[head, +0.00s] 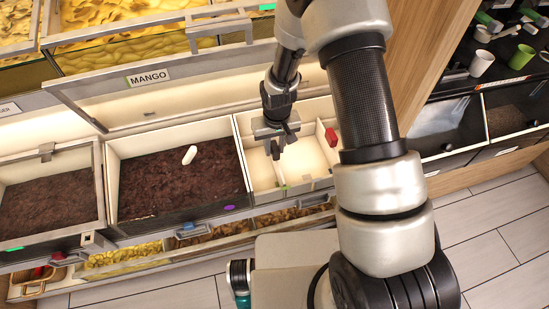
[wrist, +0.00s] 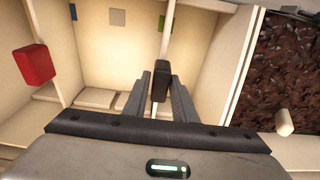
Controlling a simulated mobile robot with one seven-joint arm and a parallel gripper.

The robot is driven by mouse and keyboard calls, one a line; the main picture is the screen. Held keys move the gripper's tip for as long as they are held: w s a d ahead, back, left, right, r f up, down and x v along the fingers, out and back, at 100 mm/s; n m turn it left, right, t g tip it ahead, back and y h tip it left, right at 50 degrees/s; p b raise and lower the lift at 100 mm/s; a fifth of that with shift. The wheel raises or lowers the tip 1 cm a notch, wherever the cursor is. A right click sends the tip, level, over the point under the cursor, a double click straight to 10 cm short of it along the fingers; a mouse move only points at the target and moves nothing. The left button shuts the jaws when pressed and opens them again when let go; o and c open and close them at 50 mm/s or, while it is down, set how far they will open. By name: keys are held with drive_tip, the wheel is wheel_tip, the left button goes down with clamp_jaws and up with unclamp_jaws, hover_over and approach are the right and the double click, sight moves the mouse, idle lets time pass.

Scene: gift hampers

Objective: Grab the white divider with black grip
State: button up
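The white divider (wrist: 171,40) stands inside a cream-coloured bin, seen edge-on in the wrist view. Its black grip (wrist: 162,70) sits on its top edge. My gripper (wrist: 160,88) points down at the grip, with its two dark fingers spread on either side of the black grip. A narrow gap seems to show beside it, so the fingers do not look closed. In the head view my gripper (head: 280,150) is over the left part of the cream bin (head: 241,170), and it hides most of the black grip there.
A red grip (wrist: 33,65) on another divider is to the left in the wrist view; it also shows in the head view (head: 331,137). A bin of dark brown contents (head: 165,185) holding a white piece (head: 189,155) adjoins. The raised MANGO lid (head: 180,85) stands behind.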

clamp_jaws()
